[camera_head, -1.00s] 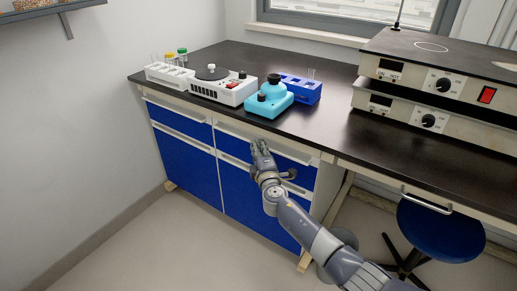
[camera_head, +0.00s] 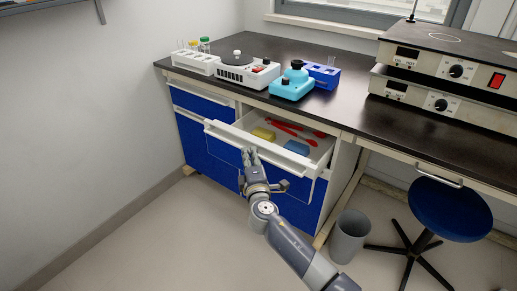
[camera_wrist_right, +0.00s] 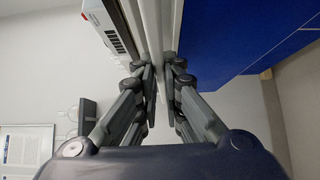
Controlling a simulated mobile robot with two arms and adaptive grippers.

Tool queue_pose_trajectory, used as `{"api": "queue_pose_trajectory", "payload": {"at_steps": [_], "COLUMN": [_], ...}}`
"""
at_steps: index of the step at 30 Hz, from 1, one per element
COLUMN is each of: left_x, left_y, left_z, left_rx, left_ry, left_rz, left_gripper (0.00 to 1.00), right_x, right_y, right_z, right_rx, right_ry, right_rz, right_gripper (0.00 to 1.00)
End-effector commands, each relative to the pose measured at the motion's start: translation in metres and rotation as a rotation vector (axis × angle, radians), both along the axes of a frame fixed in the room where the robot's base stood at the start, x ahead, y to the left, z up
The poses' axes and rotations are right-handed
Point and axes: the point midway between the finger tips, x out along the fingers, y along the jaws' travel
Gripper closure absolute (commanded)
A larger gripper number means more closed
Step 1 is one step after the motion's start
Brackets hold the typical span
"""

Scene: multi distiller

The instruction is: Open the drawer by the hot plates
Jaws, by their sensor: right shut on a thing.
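The drawer with a white front edge (camera_head: 225,132) is pulled out from the blue cabinet under the black bench. Inside lie a yellow block (camera_head: 263,134), a blue block (camera_head: 297,147) and red-handled tools (camera_head: 288,126). My right gripper (camera_head: 250,154) is at the drawer's front, shut on its white handle. In the right wrist view its fingers (camera_wrist_right: 160,85) lie on both sides of a white strip. The two stacked hot plates (camera_head: 445,75) stand on the bench at the right. My left gripper is not in view.
A white device with a black disc (camera_head: 238,70), a turquoise device (camera_head: 292,84) and tube racks stand on the bench. A grey bin (camera_head: 348,237) and a blue stool (camera_head: 450,208) stand at the right. The floor at the left is clear.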

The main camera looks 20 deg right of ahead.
Motion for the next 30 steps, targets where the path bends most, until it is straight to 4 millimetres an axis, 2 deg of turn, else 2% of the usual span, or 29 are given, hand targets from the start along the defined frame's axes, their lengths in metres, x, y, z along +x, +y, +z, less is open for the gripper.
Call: {"api": "queue_pose_trajectory", "payload": {"at_steps": [1,7,9,15,22,30], "left_x": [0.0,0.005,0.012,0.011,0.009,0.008], "left_y": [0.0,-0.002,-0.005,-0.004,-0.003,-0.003], "left_z": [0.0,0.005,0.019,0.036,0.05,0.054], "left_rx": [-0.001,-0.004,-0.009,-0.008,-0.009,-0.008], "left_ry": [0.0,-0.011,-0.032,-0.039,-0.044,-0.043], "left_rz": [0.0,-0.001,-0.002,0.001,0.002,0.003], "left_gripper": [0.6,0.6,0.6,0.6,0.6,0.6], "right_x": [-0.009,-0.042,-0.052,-0.076,-0.092,-0.096], "right_y": [0.012,0.053,0.067,0.097,0.117,0.123], "right_z": [-0.002,-0.003,-0.002,-0.002,-0.002,-0.001], "right_rx": [0.003,0.004,0.004,0.002,0.001,-0.001], "right_ry": [0.003,0.002,0.002,0.002,0.002,0.001], "right_rz": [0.003,0.003,0.002,0.002,0.0,-0.002], "right_gripper": [1.0,1.0,1.0,1.0,1.0,1.0]}}
